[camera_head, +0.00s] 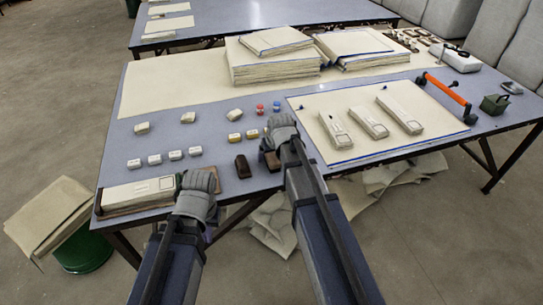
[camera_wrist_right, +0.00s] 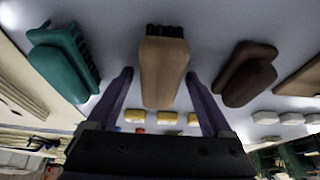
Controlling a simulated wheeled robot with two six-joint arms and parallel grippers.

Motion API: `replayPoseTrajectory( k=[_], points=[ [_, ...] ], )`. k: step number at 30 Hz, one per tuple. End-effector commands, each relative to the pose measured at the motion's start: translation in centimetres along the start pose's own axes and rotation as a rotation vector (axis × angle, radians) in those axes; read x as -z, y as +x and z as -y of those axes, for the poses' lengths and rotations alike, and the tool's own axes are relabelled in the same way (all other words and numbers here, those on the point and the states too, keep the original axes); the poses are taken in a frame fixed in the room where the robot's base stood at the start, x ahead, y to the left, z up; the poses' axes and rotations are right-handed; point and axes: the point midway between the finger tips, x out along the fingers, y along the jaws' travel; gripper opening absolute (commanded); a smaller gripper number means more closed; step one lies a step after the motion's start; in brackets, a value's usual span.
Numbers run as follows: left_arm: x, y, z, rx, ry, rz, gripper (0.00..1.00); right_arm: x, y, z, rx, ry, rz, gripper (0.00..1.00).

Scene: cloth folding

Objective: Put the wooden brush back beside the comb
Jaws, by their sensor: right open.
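A wooden brush (camera_wrist_right: 163,65), light brown with dark bristles at one end, lies on the table in the right wrist view. My right gripper (camera_wrist_right: 160,100) is open, with one finger on each side of its near end. In the head view this brush (camera_head: 272,160) is partly hidden by my right gripper (camera_head: 281,130). A dark brown brush-like block (camera_wrist_right: 245,75) lies beside it, also in the head view (camera_head: 243,166). A green bristled piece (camera_wrist_right: 62,60) lies on the other side. I cannot tell which piece is the comb. My left gripper (camera_head: 203,180) is at the front left; its jaws are unclear.
A folded cloth on a brown board (camera_head: 137,195) lies at the front left. Small white and yellow blocks (camera_head: 234,138) stand behind the brushes. A cloth mat (camera_head: 345,145) with several folded pieces is to the right. Cloth stacks (camera_head: 270,65) fill the back.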

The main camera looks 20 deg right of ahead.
Motion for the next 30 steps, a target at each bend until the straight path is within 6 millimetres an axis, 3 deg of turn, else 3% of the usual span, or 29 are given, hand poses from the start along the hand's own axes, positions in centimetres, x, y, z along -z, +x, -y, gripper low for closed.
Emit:
replayPoseTrajectory(
  k=[8, 24, 30],
  points=[
    [-0.1, -2.5, 0.2, 0.000, 0.000, 0.000, 0.00, 0.2, -2.6, 0.0, 0.000, 0.000, 0.000, 0.85],
    [-0.6, -10.4, 1.0, 0.000, -0.001, 0.000, 0.00, 0.2, -11.2, 0.0, 0.000, 0.000, 0.000, 0.85],
    [-0.7, -11.3, 1.1, 0.000, -0.001, 0.000, 0.00, 0.1, -12.3, 0.0, 0.000, 0.000, 0.000, 0.85]
  ],
)
